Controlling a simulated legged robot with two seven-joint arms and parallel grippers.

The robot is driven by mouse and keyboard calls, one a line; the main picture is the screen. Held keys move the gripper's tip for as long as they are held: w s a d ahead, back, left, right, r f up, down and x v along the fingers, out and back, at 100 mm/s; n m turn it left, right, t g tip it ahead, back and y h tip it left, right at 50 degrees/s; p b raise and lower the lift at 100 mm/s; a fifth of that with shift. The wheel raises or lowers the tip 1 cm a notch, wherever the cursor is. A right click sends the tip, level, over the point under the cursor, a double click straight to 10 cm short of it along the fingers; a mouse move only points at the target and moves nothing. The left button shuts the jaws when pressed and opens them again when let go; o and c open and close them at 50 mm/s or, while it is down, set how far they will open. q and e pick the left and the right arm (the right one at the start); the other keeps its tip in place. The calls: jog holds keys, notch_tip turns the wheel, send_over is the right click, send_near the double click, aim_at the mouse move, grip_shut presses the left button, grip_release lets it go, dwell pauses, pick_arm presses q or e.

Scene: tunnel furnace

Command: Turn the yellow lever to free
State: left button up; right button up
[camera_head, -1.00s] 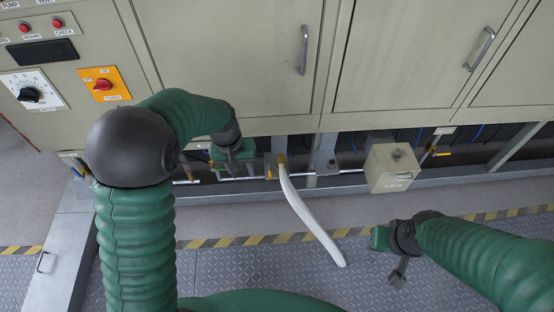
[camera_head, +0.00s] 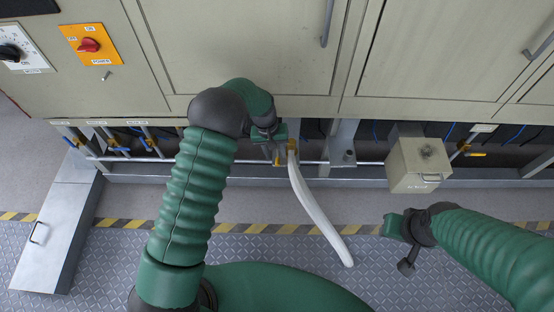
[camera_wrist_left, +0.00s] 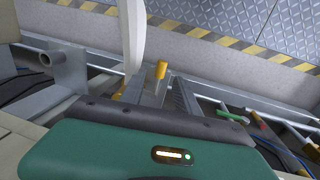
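A small yellow lever (camera_wrist_left: 161,69) shows in the left wrist view, just beyond my left gripper (camera_wrist_left: 158,97) and beside the white hose (camera_wrist_left: 132,38). In the head view a yellow part (camera_head: 291,146) shows at the top of the white hose (camera_head: 317,215), on the pipe under the cabinet.
The cabinet's lower edge (camera_head: 230,108) overhangs the pipe. A beige box (camera_head: 418,165) stands to the right, with another yellow handle (camera_head: 476,154) past it. More valves (camera_head: 117,145) are at the left.

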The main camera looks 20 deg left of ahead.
aim_at(277, 159)
pick_arm(q)
jog(key=f, duration=0.3)
jog(key=shift+w+d+f+b, duration=0.1)
jog(key=shift+d+f+b, duration=0.15)
jog(key=shift+f+b, duration=0.05)
jog(key=shift+r, duration=0.1)
grip_shut()
dwell(1.1)
